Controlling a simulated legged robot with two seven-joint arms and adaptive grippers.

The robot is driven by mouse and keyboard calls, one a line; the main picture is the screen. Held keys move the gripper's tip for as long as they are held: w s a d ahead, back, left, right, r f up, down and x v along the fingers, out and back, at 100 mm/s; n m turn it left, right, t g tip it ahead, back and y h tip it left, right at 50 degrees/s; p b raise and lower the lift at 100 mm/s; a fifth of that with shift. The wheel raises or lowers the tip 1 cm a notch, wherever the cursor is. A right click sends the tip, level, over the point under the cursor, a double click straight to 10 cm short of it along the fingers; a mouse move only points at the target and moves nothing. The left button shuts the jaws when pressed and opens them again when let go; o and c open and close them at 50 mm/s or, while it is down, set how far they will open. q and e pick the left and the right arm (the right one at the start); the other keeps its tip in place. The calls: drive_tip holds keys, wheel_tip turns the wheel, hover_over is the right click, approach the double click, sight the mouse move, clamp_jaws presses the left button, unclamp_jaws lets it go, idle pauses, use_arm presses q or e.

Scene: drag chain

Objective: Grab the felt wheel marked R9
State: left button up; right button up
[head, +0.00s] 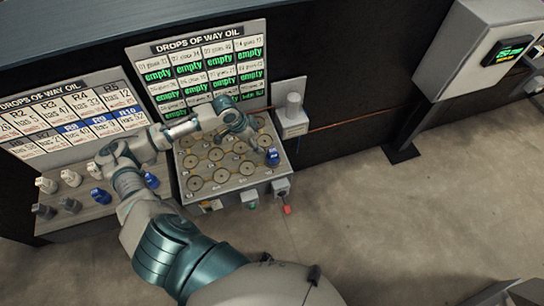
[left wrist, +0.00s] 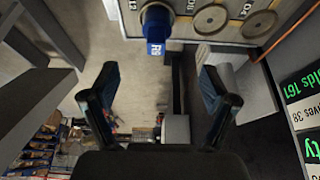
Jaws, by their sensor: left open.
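A blue felt wheel (head: 272,157) stands at the right edge of the plate with round sockets (head: 222,188) in the head view. In the left wrist view the blue wheel (left wrist: 156,28) is at the top centre. Its white mark starts with R and looks like R9, but is small. My left gripper (head: 256,142) is just above and left of it in the head view. In the left wrist view the gripper (left wrist: 158,85) has its two fingers wide apart with nothing between them, and the wheel lies beyond the fingertips. My right gripper is not in view.
Other blue pieces (head: 101,196) and several white and grey ones stand on the left tray (head: 75,222). Two boards titled Drops of Way Oil, the left one (head: 70,115) and the right one (head: 203,70), stand behind. A grey box with a screen (head: 478,50) is at right. Floor is clear.

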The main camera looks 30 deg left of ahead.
sight(269, 152)
use_arm(q)
drive_tip(key=x, duration=0.9)
drive_tip(key=shift+w+d+f, duration=0.15)
drive_tip(key=shift+d, duration=0.1)
drive_tip(key=shift+w+d+f, duration=0.15)
drive_tip(key=shift+d+f, duration=0.1)
drive_tip(key=shift+f, duration=0.25)
drive_tip(key=x, duration=0.5)
drive_tip(key=shift+w+d+r, duration=0.1)
drive_tip(key=shift+w+d, duration=0.05)
drive_tip(key=shift+w, duration=0.15)
drive_tip(key=c, duration=1.3)
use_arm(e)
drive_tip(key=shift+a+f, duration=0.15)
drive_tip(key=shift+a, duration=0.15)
